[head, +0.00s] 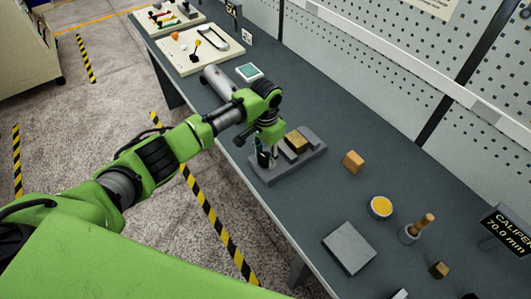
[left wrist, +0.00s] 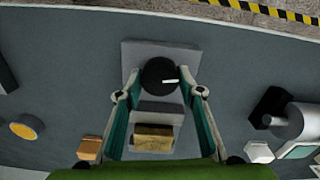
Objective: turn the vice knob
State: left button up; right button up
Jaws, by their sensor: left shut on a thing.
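The grey vice (head: 287,172) stands on the workbench, with a wooden block (head: 297,141) between its jaws. The vice also shows from above in the left wrist view (left wrist: 205,52), where the block (left wrist: 153,137) is nearer the bottom edge. The round black vice knob (left wrist: 158,76) has a white mark pointing right in that view. My left gripper (left wrist: 160,80) is shut on the knob, one teal finger on each side. My right gripper is not in view.
A loose wooden block (head: 353,161), a yellow-topped round tin (head: 381,207), a grey slab (head: 349,248) and a wooden-handled tool (head: 420,228) lie to the right. A grey cylinder (head: 216,80) is beyond my left arm. A pegboard wall (head: 370,75) bounds the bench's back.

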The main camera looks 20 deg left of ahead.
pick_arm(q)
jog(key=m, duration=0.3)
jog(key=shift+m+p, duration=0.3)
jog(key=shift+m, duration=0.1)
jog(key=m, duration=0.3)
jog(key=shift+m, duration=0.3)
jog(key=m, duration=0.3)
jog(key=shift+m, duration=0.3)
jog(key=m, duration=0.3)
jog(key=shift+m, duration=0.3)
jog(key=m, duration=0.3)
jog(key=shift+f+m+b, duration=0.1)
jog(key=shift+m+b, duration=0.2)
jog(key=shift+b, duration=0.1)
jog(key=m, duration=0.3)
jog(key=shift+m+b, duration=0.4)
jog(key=m, duration=0.3)
jog(key=shift+b, duration=0.4)
jog(key=shift+m+b, duration=0.45)
jog(key=shift+m, duration=1.55)
